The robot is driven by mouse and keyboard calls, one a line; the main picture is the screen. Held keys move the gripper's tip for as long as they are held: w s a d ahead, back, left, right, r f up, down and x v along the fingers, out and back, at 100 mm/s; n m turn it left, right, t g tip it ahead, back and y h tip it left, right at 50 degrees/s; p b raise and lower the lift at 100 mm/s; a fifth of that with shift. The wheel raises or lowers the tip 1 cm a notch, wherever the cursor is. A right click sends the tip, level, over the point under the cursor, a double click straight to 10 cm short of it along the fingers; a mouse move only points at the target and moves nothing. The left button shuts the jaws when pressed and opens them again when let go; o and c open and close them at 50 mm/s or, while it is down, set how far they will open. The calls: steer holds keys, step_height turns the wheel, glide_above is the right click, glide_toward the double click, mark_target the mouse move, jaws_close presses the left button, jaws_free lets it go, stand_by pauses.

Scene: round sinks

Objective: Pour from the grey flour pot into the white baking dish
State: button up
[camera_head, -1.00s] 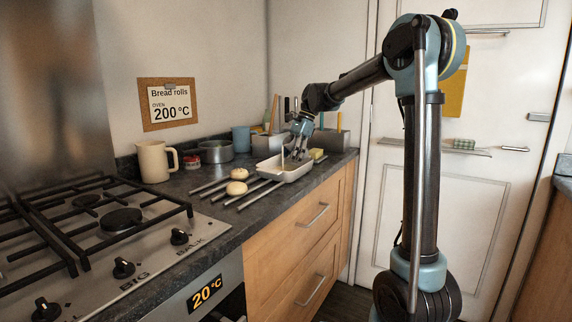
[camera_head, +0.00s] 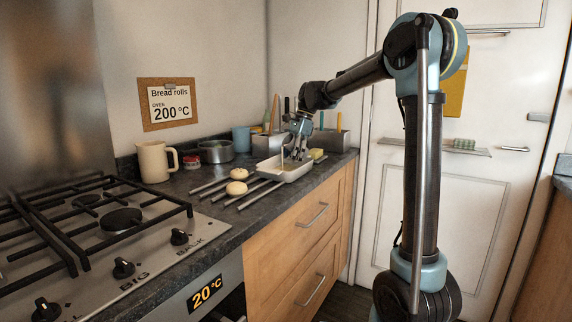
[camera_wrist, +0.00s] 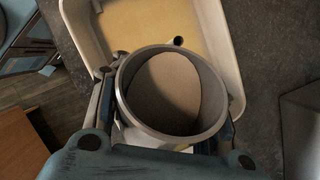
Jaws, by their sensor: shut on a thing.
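My gripper (camera_head: 298,152) is low over the white baking dish (camera_head: 284,174) on the counter. In the wrist view my gripper (camera_wrist: 168,108) is shut around a round grey pot (camera_wrist: 204,84), a finger on each side. The pot's open mouth faces the wrist camera; a greyish-tan surface shows inside, and I cannot tell how full it is. The pot is over the dish (camera_wrist: 233,62), whose floor looks pale yellow-tan. A thin pale upright shape shows at the dish in the head view; I cannot tell whether it is a stream or a stick.
Bread rolls (camera_head: 237,188) lie by metal bars (camera_head: 262,193) left of the dish. A cream mug (camera_head: 153,161), a red-labelled tin (camera_head: 192,162), a metal pan (camera_head: 215,152) and a blue cup (camera_head: 241,139) stand behind.

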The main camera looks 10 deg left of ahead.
steer(key=shift+r, duration=0.1)
stand_by(1.1)
steer(key=shift+d, duration=0.1)
steer(key=shift+f+y, duration=0.2)
steer(key=shift+y, duration=0.1)
steer(key=shift+r+g+y, duration=0.4)
steer(key=shift+g+y, duration=0.4)
steer(key=shift+y, duration=0.2)
steer(key=shift+w+d+r+g+y, duration=0.2)
steer(key=shift+g+y, duration=0.1)
steer(key=shift+y, duration=0.1)
steer(key=shift+w+d+r+g+y, duration=0.15)
steer(key=shift+r+g+y, duration=0.15)
steer(key=shift+r+y, duration=0.15)
steer(key=shift+w+d+r+g+y, duration=0.1)
steer(key=shift+r+g+y, duration=0.2)
steer(key=shift+r+y, duration=0.1)
steer(key=shift+w+d+r+g+y, duration=0.15)
steer(key=shift+d+g+y, duration=0.1)
steer(key=shift+g+y, duration=0.3)
steer(key=shift+w+d+r+g+y, duration=0.1)
steer(key=shift+d+r+g+y, duration=0.2)
steer(key=shift+y, duration=0.4)
